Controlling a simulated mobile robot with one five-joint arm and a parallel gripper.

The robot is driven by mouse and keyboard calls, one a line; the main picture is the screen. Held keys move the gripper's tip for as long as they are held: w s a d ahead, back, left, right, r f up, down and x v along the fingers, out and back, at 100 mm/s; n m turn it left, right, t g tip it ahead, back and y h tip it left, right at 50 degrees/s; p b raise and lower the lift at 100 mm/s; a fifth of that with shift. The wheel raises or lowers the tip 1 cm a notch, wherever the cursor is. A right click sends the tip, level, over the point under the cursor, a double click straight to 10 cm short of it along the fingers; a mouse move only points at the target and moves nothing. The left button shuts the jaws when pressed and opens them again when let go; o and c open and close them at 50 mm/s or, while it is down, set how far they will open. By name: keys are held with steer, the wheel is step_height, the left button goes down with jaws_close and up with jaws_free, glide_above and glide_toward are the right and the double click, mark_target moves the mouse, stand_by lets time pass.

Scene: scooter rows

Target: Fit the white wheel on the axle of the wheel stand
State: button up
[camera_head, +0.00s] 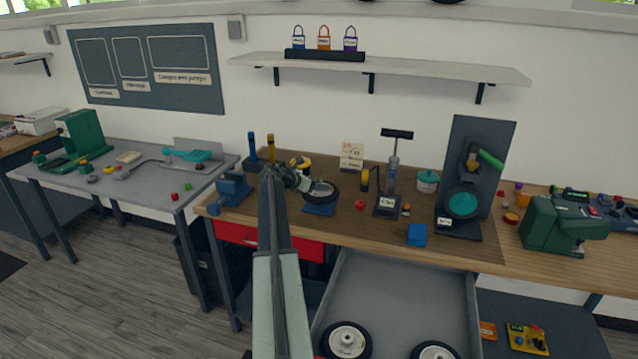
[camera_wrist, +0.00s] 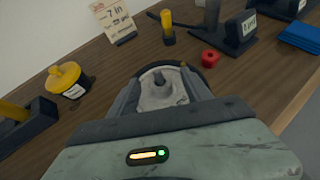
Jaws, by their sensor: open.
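A wheel with a black tyre and pale hub (camera_head: 322,191) sits over a blue base (camera_head: 318,209), seemingly the wheel stand, on the wooden bench. In the wrist view the wheel's whitish hub (camera_wrist: 165,98) shows a grey axle end at its middle, so the wheel appears to be around the axle. How far down it sits cannot be told. My gripper (camera_head: 307,186) is at the wheel's left side. In the wrist view its open fingers (camera_wrist: 163,88) lie on either side of the hub; whether they touch the wheel cannot be told. The stand's base is hidden there.
Two white-hubbed wheels (camera_head: 347,340) lie in a grey tray (camera_head: 400,290) below the bench. A blue vise (camera_head: 233,189) stands left, a pump (camera_head: 391,190) right.

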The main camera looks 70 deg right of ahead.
steer(key=p+v, duration=0.3)
steer(key=v, duration=0.4)
steer(key=shift+w+a+r+p, duration=0.15)
steer(key=shift+w+a+p, duration=0.05)
steer(key=shift+a+p, duration=0.15)
